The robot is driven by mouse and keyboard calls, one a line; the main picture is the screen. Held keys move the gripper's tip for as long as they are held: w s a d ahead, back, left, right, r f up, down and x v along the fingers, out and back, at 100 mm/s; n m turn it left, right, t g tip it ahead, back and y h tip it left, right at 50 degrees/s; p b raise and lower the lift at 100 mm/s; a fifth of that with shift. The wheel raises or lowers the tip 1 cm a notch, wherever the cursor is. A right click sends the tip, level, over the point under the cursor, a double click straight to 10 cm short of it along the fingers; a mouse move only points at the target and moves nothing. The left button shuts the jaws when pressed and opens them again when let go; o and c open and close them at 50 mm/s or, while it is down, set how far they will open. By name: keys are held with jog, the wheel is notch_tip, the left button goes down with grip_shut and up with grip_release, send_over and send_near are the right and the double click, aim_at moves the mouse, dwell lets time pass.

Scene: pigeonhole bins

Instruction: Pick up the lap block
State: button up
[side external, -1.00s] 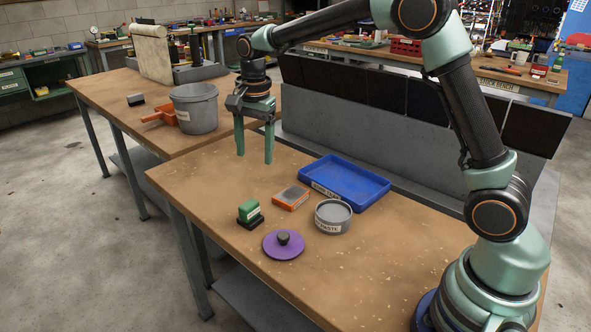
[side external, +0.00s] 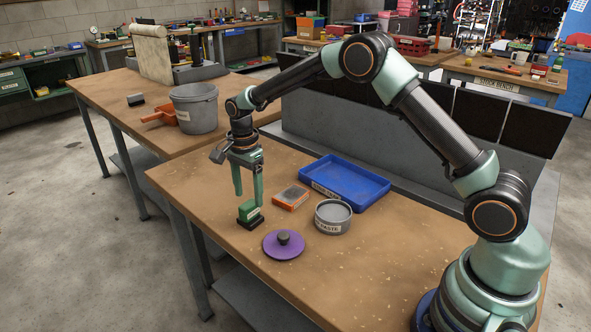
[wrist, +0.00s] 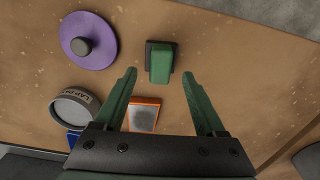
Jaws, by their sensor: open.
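A green block with a white label on a black base (side external: 250,214) stands near the left edge of the bench; its label is too small to read, but it may be the lap block. It also shows in the wrist view (wrist: 161,64), just beyond and between my fingertips. My gripper (side external: 248,198) is open and empty, pointing down just above the green block. In the wrist view my gripper (wrist: 159,74) has both fingers spread. An orange-edged block with a grey top (side external: 291,197) lies flat to the right of the green one.
A purple disc with a dark knob (side external: 284,246) lies in front. A round grey paste tin (side external: 333,228) stands to the right, with a blue tray (side external: 372,196) behind it. A grey bucket (side external: 195,121) stands on the far bench. The bench front right is clear.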

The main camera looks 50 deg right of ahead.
aim_at(249, 204)
notch_tip(249, 204, down, 5)
jog(key=shift+a+r, duration=0.1)
jog(key=shift+r, duration=0.1)
grip_shut()
jog(key=shift+r, duration=0.1)
notch_tip(249, 204, up, 20)
dwell(0.7)
